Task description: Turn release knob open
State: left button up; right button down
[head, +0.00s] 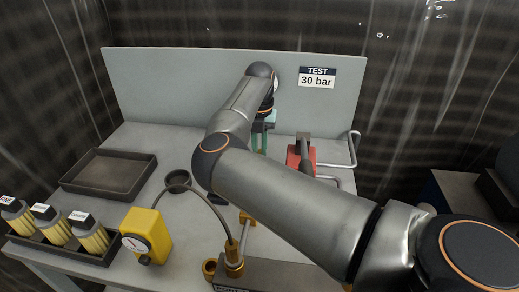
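My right arm reaches in from the right, across the middle of the bench. Its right gripper (259,145) points down near the grey back panel, with greenish fingers partly hidden by the arm; I cannot tell whether they are apart or closed. A red block (294,160) with a dark upright handle stands just right of the gripper. A pump-like body (275,278) with a brass fitting (234,262) lies at the front, partly hidden by my arm. I cannot make out a release knob for certain. My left gripper is not in view.
A yellow gauge box (152,232) stands at the front left. Several yellow-ribbed pieces (55,228) sit in a dark rack beside it. An empty dark tray (108,172) lies behind. A dark hose (206,197) arches to the brass fitting. A bent metal rail (352,150) is at right.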

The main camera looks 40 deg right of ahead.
jog(key=c, duration=0.9)
grip_release()
jog(key=shift+r, duration=0.1)
notch_tip(320, 180, up, 12)
jog(key=shift+r, duration=0.2)
